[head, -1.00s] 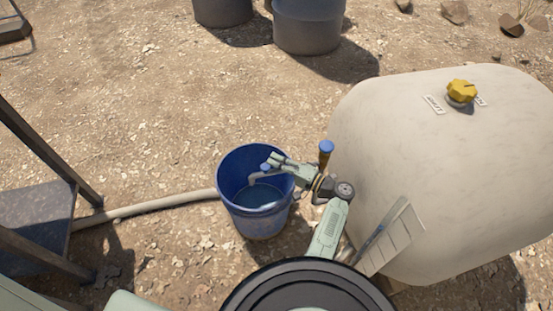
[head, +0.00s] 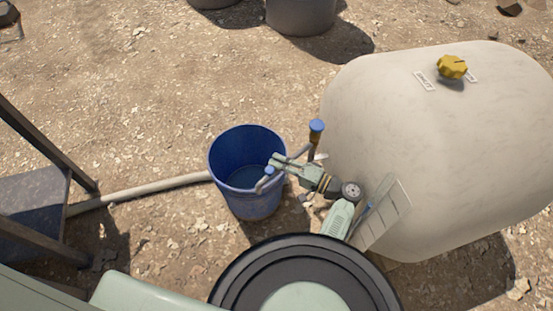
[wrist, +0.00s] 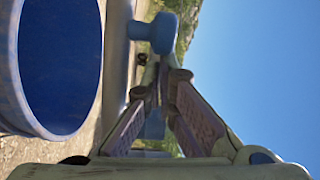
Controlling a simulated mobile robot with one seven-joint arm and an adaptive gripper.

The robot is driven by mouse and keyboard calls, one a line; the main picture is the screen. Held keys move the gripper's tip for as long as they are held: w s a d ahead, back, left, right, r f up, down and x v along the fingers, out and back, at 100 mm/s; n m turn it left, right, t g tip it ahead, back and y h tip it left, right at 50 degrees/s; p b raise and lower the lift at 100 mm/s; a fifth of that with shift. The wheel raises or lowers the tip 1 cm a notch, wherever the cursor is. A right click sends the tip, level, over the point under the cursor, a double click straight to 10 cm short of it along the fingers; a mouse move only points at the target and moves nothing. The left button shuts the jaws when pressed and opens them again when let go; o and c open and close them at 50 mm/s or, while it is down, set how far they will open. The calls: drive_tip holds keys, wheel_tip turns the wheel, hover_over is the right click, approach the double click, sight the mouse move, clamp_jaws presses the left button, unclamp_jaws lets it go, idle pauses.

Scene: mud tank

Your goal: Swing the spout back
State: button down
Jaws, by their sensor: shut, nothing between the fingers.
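The grey spout (head: 297,154) reaches left from a brown post with a blue cap (head: 317,125) beside the tank. Its bent end (head: 260,186) hangs over the right part of the blue bucket (head: 233,148), with a blue knob (head: 269,170) near the bend. My gripper (head: 274,162) is shut and empty, right beside the spout near this knob; whether they touch I cannot tell. In the wrist view, my fingertips (wrist: 163,76) come together just below a blue knob (wrist: 165,32), and the bucket (wrist: 60,60) fills the left side.
The big pale tank (head: 430,150) with a yellow knob (head: 452,67) stands on the right, close to my arm. A pale hose (head: 140,190) runs from the bucket to a dark metal stand (head: 30,205) on the left. Dark tubs (head: 300,15) stand at the back.

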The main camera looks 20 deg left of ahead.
idle(0.4)
wheel_tip(320, 180, up, 10)
idle(0.5)
